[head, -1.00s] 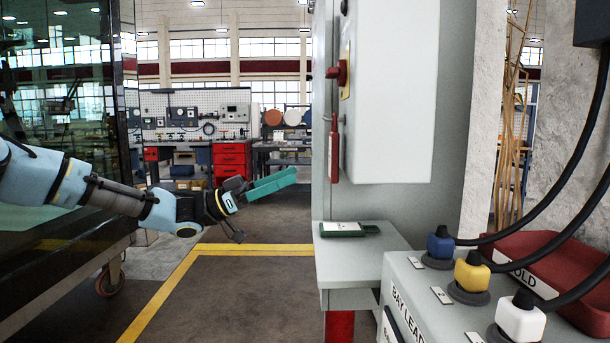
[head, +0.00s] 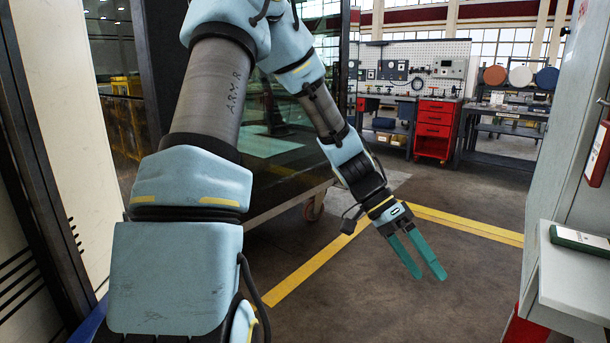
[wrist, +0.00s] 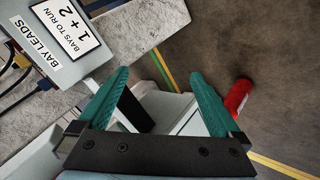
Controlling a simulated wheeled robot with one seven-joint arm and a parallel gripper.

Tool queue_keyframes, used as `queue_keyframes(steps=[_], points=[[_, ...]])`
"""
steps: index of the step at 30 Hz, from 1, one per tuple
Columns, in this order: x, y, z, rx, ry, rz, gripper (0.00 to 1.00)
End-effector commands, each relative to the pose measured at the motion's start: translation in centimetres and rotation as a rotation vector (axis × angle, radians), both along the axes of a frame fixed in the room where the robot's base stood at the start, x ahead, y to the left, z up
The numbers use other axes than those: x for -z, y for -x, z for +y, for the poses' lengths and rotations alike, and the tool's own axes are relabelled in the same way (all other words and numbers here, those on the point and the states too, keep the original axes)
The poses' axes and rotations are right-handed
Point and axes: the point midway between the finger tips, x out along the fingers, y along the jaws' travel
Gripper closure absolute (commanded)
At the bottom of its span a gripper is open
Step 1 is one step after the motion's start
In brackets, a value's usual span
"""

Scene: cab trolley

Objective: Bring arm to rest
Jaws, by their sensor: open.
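My gripper (head: 426,257) is open and empty, with two green fingers pointing down over the bare floor in the head view. My arm hangs bent in front of the glass-sided cabinet. In the wrist view my gripper (wrist: 160,98) shows its two fingers spread apart with nothing held between them. Beyond the fingers there is a pale grey surface and the dark floor. Neither finger clearly touches anything.
At the right stands a grey cabinet with a shelf (head: 560,280) holding a green-edged card (head: 580,240). A box labelled BAY LEADS (wrist: 40,45) shows in the wrist view. A red drawer unit (head: 434,128) stands at the back. The floor (head: 400,310) between is clear.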

Motion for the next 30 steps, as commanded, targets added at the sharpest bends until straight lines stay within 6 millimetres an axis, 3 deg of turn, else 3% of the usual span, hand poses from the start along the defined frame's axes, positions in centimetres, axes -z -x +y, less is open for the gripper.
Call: queue_keyframes(steps=[1, 6, 9, 13, 15, 19, 30], points=[[-0.5, -0.6, 3.1, -0.080, -0.135, -0.031, 0.00], [-1.4, -2.7, 13.9, -0.451, -0.519, -0.128, 0.00], [-3.2, -3.5, 19.5, -0.694, -0.658, -0.184, 0.00], [-5.5, -3.6, 24.8, -0.963, -0.743, -0.231, 0.00], [-6.4, -3.6, 26.6, -1.067, -0.760, -0.245, 0.00], [-7.2, -3.4, 28.3, -1.174, -0.771, -0.253, 0.00], [-7.2, -3.4, 28.6, -1.197, -0.772, -0.252, 0.00]])
